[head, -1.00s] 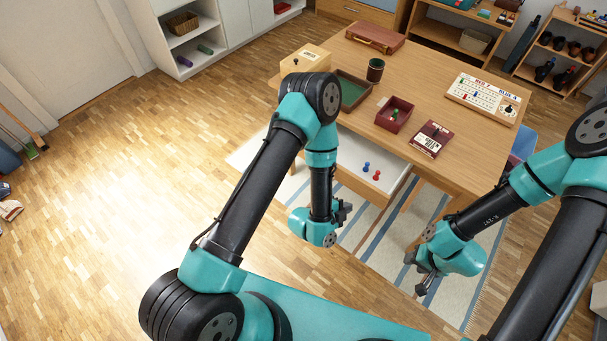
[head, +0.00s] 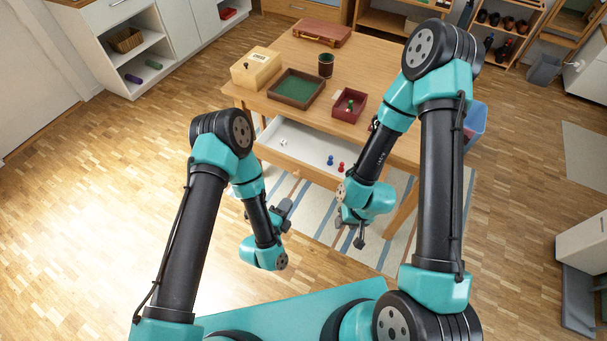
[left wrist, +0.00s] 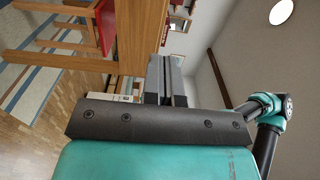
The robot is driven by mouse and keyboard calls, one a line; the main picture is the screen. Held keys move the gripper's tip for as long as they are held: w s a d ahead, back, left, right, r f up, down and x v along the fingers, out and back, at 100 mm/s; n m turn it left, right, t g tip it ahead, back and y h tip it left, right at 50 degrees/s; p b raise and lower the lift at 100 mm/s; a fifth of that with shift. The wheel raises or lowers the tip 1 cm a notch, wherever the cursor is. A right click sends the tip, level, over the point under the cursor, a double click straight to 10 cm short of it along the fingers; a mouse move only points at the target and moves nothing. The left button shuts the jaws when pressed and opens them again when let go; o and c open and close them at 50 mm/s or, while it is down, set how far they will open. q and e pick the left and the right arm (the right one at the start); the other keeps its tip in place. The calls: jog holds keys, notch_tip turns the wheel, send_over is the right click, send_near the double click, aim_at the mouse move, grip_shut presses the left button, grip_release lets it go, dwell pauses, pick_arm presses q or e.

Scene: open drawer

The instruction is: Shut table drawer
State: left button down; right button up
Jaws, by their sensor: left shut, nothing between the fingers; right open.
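The table drawer (head: 300,146) is pulled out from the long side of the wooden table (head: 268,103) in the head view. Its inside is white, and a blue and a red pawn and a small die lie in it. My left gripper (head: 284,212) is shut and empty, in front of the drawer's front and apart from it. In the left wrist view its fingers (left wrist: 166,80) are together, with wooden furniture beyond. My right gripper (head: 352,232) is open and empty, in front of the drawer's right end. My right arm hides part of the tabletop and the drawer's right corner.
On the tabletop are a yellowish box (head: 256,68), a green-lined tray (head: 297,88), a dark cup (head: 326,65), a dark red box (head: 349,105) and a brown case (head: 322,32). A striped rug (head: 320,215) lies below. The floor at left is clear.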

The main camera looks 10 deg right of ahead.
aim_at(309, 169)
pick_arm(q)
jog(key=x, duration=1.4)
jog(key=shift+a, duration=0.1)
jog(key=shift+w, duration=0.1)
